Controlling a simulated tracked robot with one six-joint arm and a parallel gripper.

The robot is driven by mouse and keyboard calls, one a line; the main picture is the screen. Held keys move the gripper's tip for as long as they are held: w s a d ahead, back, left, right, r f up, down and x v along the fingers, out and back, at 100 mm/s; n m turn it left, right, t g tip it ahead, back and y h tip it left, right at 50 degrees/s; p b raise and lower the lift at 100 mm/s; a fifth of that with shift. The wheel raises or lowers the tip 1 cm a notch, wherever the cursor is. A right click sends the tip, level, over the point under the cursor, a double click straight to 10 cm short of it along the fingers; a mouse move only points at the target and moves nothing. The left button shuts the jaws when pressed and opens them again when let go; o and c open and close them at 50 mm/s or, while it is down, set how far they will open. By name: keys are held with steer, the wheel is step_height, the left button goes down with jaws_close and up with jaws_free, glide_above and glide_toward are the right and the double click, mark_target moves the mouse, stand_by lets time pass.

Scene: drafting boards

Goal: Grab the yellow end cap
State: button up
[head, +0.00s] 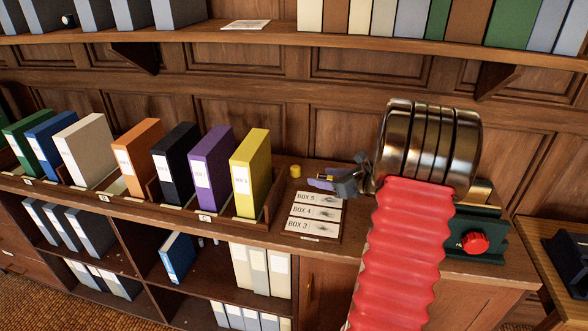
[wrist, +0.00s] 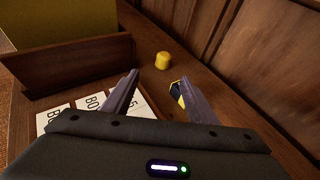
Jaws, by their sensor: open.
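The yellow end cap (head: 295,171) is a small, short cylinder standing on the wooden counter top, just right of the yellow binder. In the wrist view the end cap (wrist: 162,61) stands beyond the fingertips, roughly in line with the gap between them. My gripper (head: 322,182) is open and empty, to the right of the cap and apart from it. In the wrist view both fingers of my gripper (wrist: 157,82) show, spread apart. A small yellow patch shows on the right finger.
A yellow binder (head: 252,172) in a wooden rack is left of the cap. Labelled cards, "BOX 5" (head: 319,198) among them, lie in front. A green device with a red knob (head: 474,242) stands at the right. Wood panelling (wrist: 235,45) rises behind the counter.

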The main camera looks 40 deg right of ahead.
steer(key=shift+d, duration=0.25)
steer(key=shift+f, duration=0.1)
glide_toward(299, 171)
steer(key=x, duration=0.3)
steer(key=shift+w+a+f, duration=0.2)
steer(key=shift+w+f, duration=0.15)
steer(key=shift+w, duration=0.15)
steer(key=shift+x, duration=2.6)
steer(key=shift+w+d, duration=0.1)
steer(key=shift+d, duration=0.1)
